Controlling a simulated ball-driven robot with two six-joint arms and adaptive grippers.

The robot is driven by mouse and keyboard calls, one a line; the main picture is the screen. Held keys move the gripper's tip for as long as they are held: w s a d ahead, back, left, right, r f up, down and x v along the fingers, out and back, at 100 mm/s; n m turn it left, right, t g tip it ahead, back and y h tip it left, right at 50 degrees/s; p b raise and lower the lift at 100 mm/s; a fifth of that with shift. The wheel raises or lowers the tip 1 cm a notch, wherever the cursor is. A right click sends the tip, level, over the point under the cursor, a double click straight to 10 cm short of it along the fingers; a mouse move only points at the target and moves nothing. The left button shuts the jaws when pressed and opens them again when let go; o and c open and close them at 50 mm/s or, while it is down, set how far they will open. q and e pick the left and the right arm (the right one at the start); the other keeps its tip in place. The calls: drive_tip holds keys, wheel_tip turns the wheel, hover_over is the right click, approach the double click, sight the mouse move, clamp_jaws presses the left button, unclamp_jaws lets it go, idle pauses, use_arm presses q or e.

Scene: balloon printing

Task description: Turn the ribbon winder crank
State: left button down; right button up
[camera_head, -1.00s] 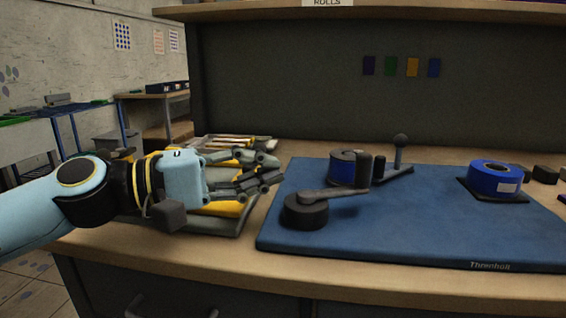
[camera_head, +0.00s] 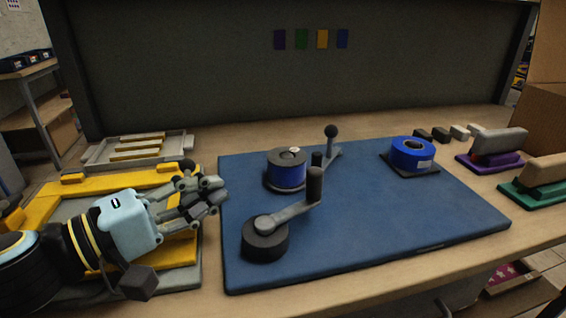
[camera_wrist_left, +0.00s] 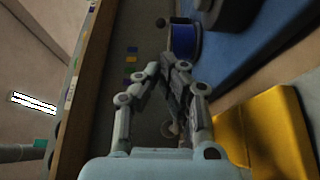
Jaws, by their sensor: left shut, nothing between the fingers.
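A crank winder stands on the blue mat (camera_head: 370,262), with a round black base (camera_head: 264,242), a grey crank arm (camera_head: 290,216) and an upright dark handle (camera_head: 315,186) at the arm's far right end. Just behind it is a spool of blue ribbon (camera_head: 287,175) with a second lever ending in a round knob (camera_head: 331,131). My left gripper (camera_head: 217,193) is shut and empty at the mat's left edge, left of the crank and apart from it. In the left wrist view its fingers (camera_wrist_left: 175,78) meet, with the blue spool (camera_wrist_left: 185,40) beyond. My right gripper is not in view.
A blue roll (camera_head: 411,153) sits on a dark pad at the mat's back right. Purple (camera_head: 494,160) and green (camera_head: 533,194) handled blocks stand further right. Yellow pieces (camera_head: 105,184) in a tray lie under and behind my left arm. The mat's front right is clear.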

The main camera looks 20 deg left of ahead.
use_arm(q)
drive_tip(key=p+x, duration=0.1)
drive_tip(key=x, duration=0.1)
drive_tip(key=p+x, duration=0.2)
drive_tip(key=x, duration=0.1)
drive_tip(key=p+x, duration=0.1)
drive_tip(key=x, duration=0.2)
drive_tip(key=shift+w+d+r+p, duration=0.1)
drive_tip(key=shift+w+r+p, duration=0.05)
drive_tip(key=shift+r+p, duration=0.2)
drive_tip(key=d+p, duration=0.1)
drive_tip(key=d, duration=0.2)
drive_tip(key=shift+d+f, duration=0.15)
drive_tip(key=shift+s+d+f+p, duration=0.15)
drive_tip(key=shift+s+d+p, duration=0.15)
drive_tip(key=shift+d, duration=0.2)
